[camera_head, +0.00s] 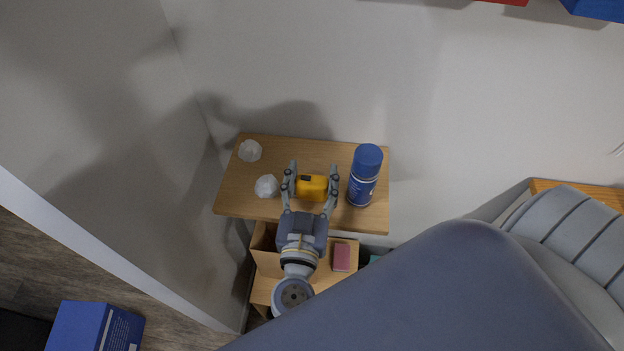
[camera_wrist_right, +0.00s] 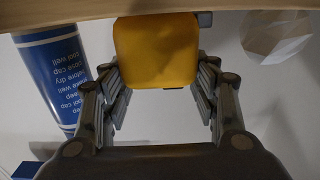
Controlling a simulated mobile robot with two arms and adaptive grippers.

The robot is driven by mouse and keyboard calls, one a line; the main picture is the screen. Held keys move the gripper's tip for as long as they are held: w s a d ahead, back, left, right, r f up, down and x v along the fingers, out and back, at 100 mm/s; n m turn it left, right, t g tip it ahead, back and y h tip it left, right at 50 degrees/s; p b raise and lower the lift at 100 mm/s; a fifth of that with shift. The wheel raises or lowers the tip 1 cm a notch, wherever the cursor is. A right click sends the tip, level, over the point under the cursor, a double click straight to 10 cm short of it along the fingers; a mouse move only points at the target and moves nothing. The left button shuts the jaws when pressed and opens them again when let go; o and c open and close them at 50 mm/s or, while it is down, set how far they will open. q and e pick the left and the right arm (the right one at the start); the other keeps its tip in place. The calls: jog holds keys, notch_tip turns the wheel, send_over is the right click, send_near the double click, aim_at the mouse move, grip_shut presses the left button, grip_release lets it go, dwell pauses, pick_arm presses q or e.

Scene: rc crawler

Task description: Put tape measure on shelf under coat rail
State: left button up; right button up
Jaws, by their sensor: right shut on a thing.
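The tape measure (camera_head: 312,187) is a small yellow block with a dark patch. My right gripper (camera_head: 311,184) is shut on it, one finger on each side, over the wooden shelf (camera_head: 290,151). In the right wrist view the yellow tape measure (camera_wrist_right: 156,50) sits between the fingers (camera_wrist_right: 157,80), close to the wooden board's edge (camera_wrist_right: 75,12). I cannot tell whether it touches the shelf. The coat rail is not clearly visible. My left gripper is not in view.
A blue spray can (camera_head: 365,175) stands close right of the gripper. Two white faceted objects (camera_head: 266,186) (camera_head: 250,150) are on the shelf's left. Below are a wooden box (camera_head: 265,250) and a pink block (camera_head: 341,257). A blue box (camera_head: 95,326) is at lower left.

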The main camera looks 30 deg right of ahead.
jog(key=o, duration=1.2)
jog(key=shift+f, duration=0.1)
jog(key=shift+b+v, duration=1.35)
jog(key=shift+v, duration=4.7)
